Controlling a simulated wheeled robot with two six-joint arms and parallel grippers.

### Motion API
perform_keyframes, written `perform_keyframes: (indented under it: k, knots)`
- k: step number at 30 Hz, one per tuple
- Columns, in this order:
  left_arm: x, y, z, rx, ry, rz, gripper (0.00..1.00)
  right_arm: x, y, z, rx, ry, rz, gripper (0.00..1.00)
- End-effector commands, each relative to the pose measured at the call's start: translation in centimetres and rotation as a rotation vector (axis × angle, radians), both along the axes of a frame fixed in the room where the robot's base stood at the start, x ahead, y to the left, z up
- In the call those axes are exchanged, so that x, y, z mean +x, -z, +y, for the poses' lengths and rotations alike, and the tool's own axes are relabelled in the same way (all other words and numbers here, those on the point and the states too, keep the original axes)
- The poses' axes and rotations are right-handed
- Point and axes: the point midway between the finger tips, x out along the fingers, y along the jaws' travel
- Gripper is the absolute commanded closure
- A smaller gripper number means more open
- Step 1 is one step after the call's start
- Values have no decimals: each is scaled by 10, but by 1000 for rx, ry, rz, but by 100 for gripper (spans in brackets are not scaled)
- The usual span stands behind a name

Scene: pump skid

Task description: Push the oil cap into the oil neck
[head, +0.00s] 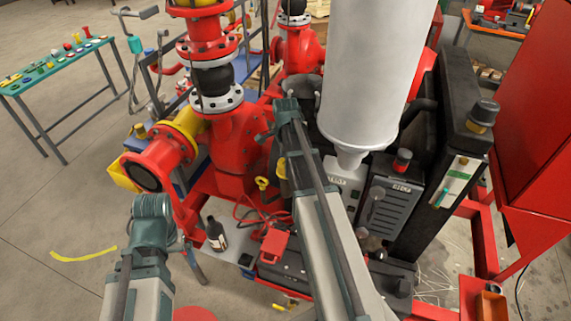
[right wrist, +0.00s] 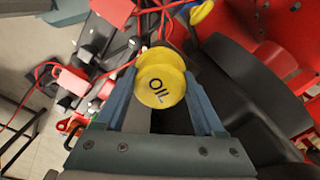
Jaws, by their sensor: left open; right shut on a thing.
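The oil cap (right wrist: 161,80) is a round yellow cap marked OIL in black, seen face-on in the right wrist view. My right gripper (right wrist: 165,95) is shut on it, with a blue-grey finger at each side. In the head view my right arm reaches up over the engine and its fingers cannot be made out clearly. My left gripper (head: 153,206) is open at the lower left, in front of the red pump, away from the cap; its fingers barely show. I cannot make out the oil neck; the cap or my arm may hide it.
Red pump pipework (head: 235,135) stands behind my arms. A white cylinder (head: 375,70) and a grey control box (head: 388,205) stand close on the right. A dark bottle (head: 216,234) and red cables (head: 255,213) are below. Open floor lies at the left, before a green-topped table (head: 62,68).

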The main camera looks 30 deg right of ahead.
Motion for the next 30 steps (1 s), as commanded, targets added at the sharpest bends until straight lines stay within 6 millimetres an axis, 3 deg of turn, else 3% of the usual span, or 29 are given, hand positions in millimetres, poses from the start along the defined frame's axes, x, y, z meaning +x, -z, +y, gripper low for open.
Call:
perform_keyframes:
  k: [23, 24, 28, 30]
  knots:
    - [0, 11, 0, 0, 0, 0, 0, 0, 11, 0, 0, 0, 0, 96]
    - [0, 11, 0, 0, 0, 0, 0, 0, 11, 0, 0, 0, 0, 26]
    - [0, 11, 0, 0, 0, 0, 0, 0, 11, 0, 0, 0, 0, 3]
    - [0, 11, 0, 0, 0, 0, 0, 0, 11, 0, 0, 0, 0, 0]
